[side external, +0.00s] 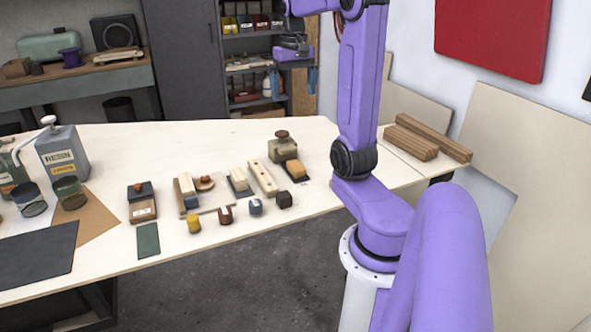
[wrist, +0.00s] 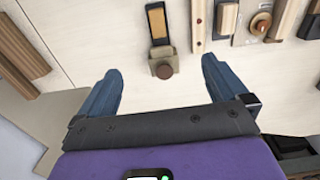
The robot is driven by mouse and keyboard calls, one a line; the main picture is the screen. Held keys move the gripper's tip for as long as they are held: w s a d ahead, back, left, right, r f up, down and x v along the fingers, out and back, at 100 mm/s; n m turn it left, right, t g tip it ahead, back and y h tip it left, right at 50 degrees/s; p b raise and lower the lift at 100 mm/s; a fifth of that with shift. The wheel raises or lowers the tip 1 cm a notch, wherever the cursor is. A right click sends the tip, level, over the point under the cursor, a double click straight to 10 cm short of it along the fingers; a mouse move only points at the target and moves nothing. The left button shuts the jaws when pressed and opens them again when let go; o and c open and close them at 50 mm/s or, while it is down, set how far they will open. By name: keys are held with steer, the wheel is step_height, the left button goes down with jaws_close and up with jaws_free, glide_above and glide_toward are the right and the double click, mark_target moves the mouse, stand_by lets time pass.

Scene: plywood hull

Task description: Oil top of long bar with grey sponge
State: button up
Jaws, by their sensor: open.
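The long bar (side external: 262,177) is pale wood with small reddish spots on top; it lies on the bench and shows partly at the top of the wrist view (wrist: 198,22). Left of it in the side view, a grey pad (side external: 240,186) sits under a pale wooden block. A small blue-grey block (side external: 256,208) stands near the bar's front end. I cannot tell which grey piece is the sponge.
A tan block on a dark pad (side external: 297,172) lies right of the bar. A dark cube (side external: 285,199), red notched block (side external: 226,215) and yellow piece (side external: 194,224) stand in front. Wooden beams (side external: 425,140) lie at right. The bench (side external: 330,135) is clear behind the group.

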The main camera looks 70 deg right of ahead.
step_height(320, 180, down, 10)
steer(key=shift+s+d, duration=0.15)
steer(key=shift+d, duration=0.05)
stand_by(0.3)
steer(key=shift+r, duration=0.1)
stand_by(0.4)
step_height(320, 180, up, 9)
steer(key=w+a+f+n, duration=0.2)
steer(key=a+n, duration=0.3)
steer(key=a, duration=0.6)
steer(key=w+a+f+n, duration=0.15)
steer(key=a+n, duration=0.35)
steer(key=a, duration=0.6)
steer(key=s+a+f+n, duration=0.3)
steer(key=s+a+n, duration=0.2)
steer(key=s, duration=0.3)
steer(key=s+a+f+n, duration=0.3)
steer(key=s+a+n, duration=0.3)
steer(key=s+a, duration=0.2)
steer(key=shift+s+f, duration=0.2)
